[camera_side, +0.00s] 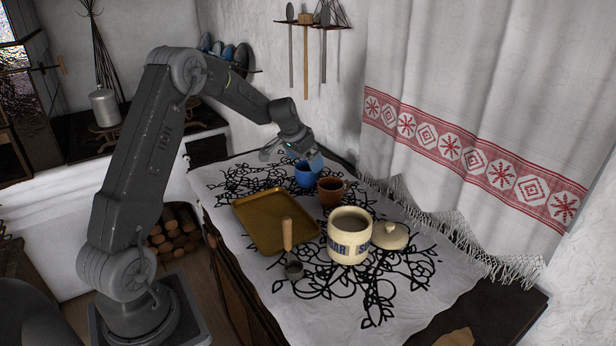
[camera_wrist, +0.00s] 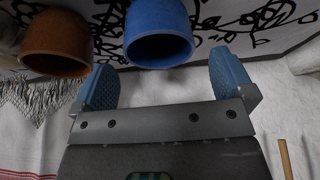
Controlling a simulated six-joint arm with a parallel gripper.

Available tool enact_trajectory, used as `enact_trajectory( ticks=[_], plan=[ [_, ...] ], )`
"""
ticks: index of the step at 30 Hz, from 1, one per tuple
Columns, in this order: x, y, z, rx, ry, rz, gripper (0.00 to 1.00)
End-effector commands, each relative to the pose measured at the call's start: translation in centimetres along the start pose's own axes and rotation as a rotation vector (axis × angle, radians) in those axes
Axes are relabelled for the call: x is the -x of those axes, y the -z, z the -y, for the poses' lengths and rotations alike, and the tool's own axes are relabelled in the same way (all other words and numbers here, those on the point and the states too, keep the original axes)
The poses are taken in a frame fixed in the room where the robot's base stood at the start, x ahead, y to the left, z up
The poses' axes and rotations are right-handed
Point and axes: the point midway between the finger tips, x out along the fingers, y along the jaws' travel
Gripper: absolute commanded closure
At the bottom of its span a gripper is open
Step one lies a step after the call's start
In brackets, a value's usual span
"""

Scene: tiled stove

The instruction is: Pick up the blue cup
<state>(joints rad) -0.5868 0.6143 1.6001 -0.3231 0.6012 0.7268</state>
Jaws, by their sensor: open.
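The blue cup (camera_side: 308,175) stands on the patterned cloth near the far end of the table. In the wrist view the blue cup (camera_wrist: 158,35) is at the top, ahead of the space between my fingers. My gripper (camera_side: 290,152) is just above and beside the blue cup in the side view. In the wrist view my gripper (camera_wrist: 165,85) has its two blue fingers spread wide with nothing between them. Whether a finger touches the cup cannot be told.
A brown cup (camera_side: 331,191) stands close to the blue cup, and it also shows in the wrist view (camera_wrist: 57,42). A brass tray (camera_side: 262,236), a ladle (camera_side: 288,236), a cream sugar pot (camera_side: 348,240) and its lid (camera_side: 390,236) are nearer. A fringed curtain (camera_side: 470,130) hangs at the right.

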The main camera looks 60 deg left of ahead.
Motion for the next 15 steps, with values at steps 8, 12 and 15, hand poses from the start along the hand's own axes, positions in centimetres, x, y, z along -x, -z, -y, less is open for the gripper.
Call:
enact_trajectory(
  ticks=[8,12,15],
  plan=[
    [-3.3,0.0,0.1,0.001,0.000,0.000,0.00],
    [-3.4,0.0,0.1,0.001,0.001,-0.001,0.00],
    [-3.4,0.0,0.1,0.001,0.001,0.000,0.00]
  ],
)
